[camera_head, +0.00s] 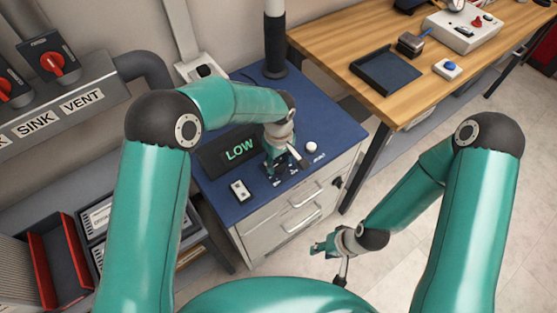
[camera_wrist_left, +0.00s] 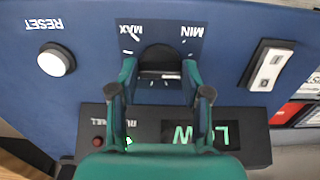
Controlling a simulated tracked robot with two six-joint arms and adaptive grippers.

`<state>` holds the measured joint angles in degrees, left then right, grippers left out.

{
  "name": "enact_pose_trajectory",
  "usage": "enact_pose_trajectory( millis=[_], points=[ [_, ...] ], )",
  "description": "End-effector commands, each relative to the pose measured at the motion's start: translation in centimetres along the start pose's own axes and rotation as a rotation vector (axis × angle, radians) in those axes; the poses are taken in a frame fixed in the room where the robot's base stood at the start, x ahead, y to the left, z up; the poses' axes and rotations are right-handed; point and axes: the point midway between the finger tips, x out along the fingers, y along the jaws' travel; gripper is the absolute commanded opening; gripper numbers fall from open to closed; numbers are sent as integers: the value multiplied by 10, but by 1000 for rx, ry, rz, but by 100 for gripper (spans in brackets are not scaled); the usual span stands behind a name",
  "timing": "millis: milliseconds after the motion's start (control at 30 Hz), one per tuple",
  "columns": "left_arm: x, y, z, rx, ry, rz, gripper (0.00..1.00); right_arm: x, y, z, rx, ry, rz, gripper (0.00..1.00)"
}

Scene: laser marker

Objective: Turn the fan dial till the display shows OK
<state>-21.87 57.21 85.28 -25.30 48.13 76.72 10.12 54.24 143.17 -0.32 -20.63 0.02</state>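The fan dial (camera_wrist_left: 160,58) is a black round knob on a dark plate marked MIN and MAX, seen upside down in the left wrist view. My left gripper (camera_wrist_left: 160,76) has its two teal fingers apart, one on each side of the dial; I see no clear grip on it. In the head view the left gripper (camera_head: 282,166) is over the blue bench top and hides most of the dial. The display (camera_head: 238,150) reads LOW in green letters. My right gripper (camera_head: 325,244) hangs in front of the cabinet, fingers apart and empty.
A white RESET button (camera_wrist_left: 56,60) and a white rocker switch (camera_wrist_left: 267,66) flank the dial plate on the blue bench (camera_head: 222,192). A dark post (camera_head: 275,45) stands at the back. A wooden table (camera_head: 340,42) with a dark tray (camera_head: 386,72) is at right.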

Motion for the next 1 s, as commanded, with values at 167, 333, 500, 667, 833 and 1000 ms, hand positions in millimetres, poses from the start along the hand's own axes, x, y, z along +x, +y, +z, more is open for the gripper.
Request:
enact_pose_trajectory(
  millis=[167,333,500,667,833,1000],
  points=[
    [0,0,0,0,0,1,12,0,0,0,0,0,0,38],
    [0,1,0,5,0,1,11,1,0,0,0,0,0,38],
    [0,1,0,36,1,2,11,4,2,0,0,0,0,38],
    [2,1,0,105,1,2,11,11,4,0,0,0,0,38],
    [2,1,0,224,1,3,11,21,8,0,0,0,0,38],
    [2,1,0,377,1,2,11,31,11,0,0,0,0,38]
  ],
)
